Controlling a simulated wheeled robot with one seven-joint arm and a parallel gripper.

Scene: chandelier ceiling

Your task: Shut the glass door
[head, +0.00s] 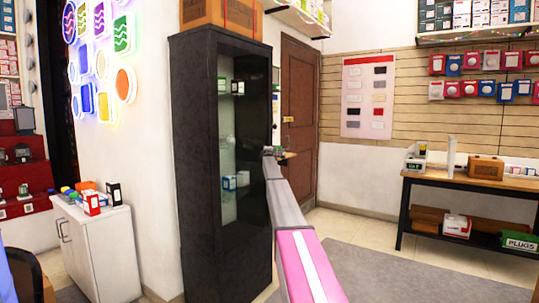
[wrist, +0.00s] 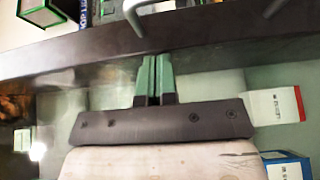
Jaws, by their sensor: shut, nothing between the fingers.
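A tall black cabinet (head: 195,150) stands in the middle of the head view. Its glass door (head: 228,130) shows shelves with small boxes behind it; I cannot tell how far the door stands ajar. My gripper (head: 268,151) is at the right side of the cabinet front, partly hidden by my arm. In the wrist view my gripper (wrist: 156,60) has its green fingers shut together and empty, with their tips at the dark door frame (wrist: 70,55). I cannot tell whether they touch it. A grey metal handle (wrist: 142,18) curves just beyond the tips.
A white cabinet (head: 97,250) with small boxes on top stands at the left. A brown wooden door (head: 298,115) is behind the black cabinet. A workbench (head: 470,185) stands at the right, with open floor between.

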